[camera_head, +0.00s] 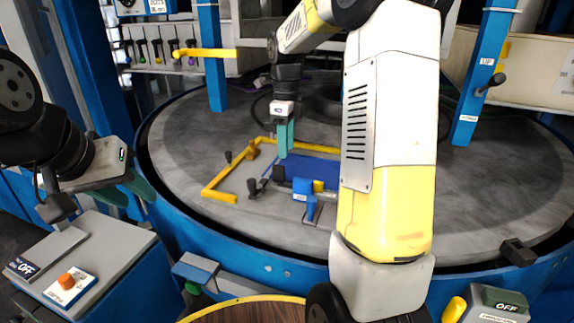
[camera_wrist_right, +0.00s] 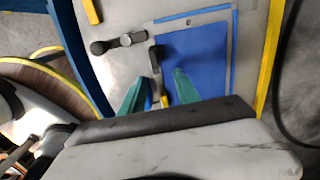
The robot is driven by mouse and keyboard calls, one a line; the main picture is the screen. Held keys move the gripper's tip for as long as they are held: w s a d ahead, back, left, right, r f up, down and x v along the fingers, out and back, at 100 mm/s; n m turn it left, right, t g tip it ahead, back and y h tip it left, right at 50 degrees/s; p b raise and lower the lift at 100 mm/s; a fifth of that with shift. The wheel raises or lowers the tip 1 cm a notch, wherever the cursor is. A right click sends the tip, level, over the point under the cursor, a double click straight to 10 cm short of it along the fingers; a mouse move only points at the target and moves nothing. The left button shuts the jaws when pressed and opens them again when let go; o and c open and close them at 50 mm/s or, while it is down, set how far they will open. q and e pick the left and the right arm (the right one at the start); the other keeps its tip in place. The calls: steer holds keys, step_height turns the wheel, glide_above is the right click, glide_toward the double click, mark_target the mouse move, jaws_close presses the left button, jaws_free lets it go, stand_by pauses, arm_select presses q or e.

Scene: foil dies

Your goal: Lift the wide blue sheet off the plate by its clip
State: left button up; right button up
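The wide blue sheet (camera_head: 305,168) lies flat inside the yellow-edged plate area on the grey round table; it also shows in the right wrist view (camera_wrist_right: 205,62). A small dark clip-like piece with a yellow end (camera_wrist_right: 156,66) stands at the sheet's edge in the wrist view. My right gripper (camera_head: 283,150) points down over the sheet in the head view. Its teal fingers (camera_wrist_right: 157,92) are apart, on either side of the dark piece, with no visible grip on it. My left gripper (camera_head: 128,190) hangs at the left, away from the plate; its fingers look apart and empty.
A yellow frame (camera_head: 208,190) edges the plate. Dark-knobbed clamps (camera_head: 257,187) and a blue block (camera_head: 311,208) stand at the near side. A control box with an orange button (camera_head: 66,281) is at lower left. My right arm hides part of the table.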

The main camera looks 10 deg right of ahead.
mark_target(284, 168)
steer(key=f, duration=0.7)
steer(key=shift+s+a+f, duration=0.15)
steer(key=shift+a+f, duration=0.2)
steer(key=shift+f, duration=0.05)
steer(key=shift+c, duration=0.5)
jaws_close()
stand_by(0.5)
